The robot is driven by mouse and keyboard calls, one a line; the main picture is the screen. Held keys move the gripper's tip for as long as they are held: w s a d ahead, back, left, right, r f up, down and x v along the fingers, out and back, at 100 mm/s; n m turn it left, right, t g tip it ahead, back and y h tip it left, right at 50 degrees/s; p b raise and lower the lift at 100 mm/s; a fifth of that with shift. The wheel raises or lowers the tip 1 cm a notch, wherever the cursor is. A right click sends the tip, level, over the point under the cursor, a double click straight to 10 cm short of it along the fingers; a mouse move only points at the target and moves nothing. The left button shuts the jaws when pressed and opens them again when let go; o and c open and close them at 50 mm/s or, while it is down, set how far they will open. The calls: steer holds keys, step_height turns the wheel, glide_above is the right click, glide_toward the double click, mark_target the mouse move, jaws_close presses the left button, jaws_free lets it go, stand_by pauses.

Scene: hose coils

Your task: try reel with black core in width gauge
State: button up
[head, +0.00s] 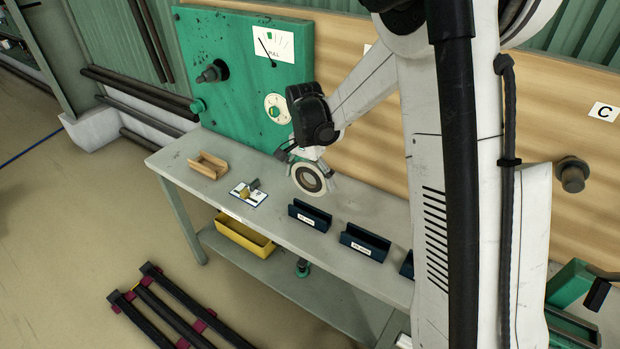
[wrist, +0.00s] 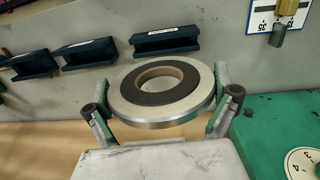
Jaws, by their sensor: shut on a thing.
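A round reel (head: 298,176) hangs in my gripper (head: 308,164) above the bench. In the wrist view the reel (wrist: 194,84) has a pale metal outer ring, a wide black band and a tan inner ring around an open hole. My gripper (wrist: 164,102) is shut on it, with a finger on each side of the rim. The gauge appears to be the small white scale plate (head: 243,197) with a brass block and a grey block, left of the reel. Its numbered scale (wrist: 262,17) is partly cut off in the wrist view. The reel is apart from it.
Dark blue labelled holders (head: 309,216) stand along the bench front, to the right. A wooden tray (head: 208,166) sits at the left end. A green panel (head: 235,70) with dials stands behind. A yellow bin (head: 245,236) is on the lower shelf.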

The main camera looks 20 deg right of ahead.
mark_target(310, 192)
steer(key=shift+f+b, duration=2.25)
steer(key=shift+f, duration=0.55)
steer(key=shift+b, duration=0.65)
steer(key=shift+f+b, duration=2.25)
steer(key=shift+f, duration=0.4)
stand_by(0.3)
steer(key=o, duration=1.1)
steer(key=shift+r, duration=0.1)
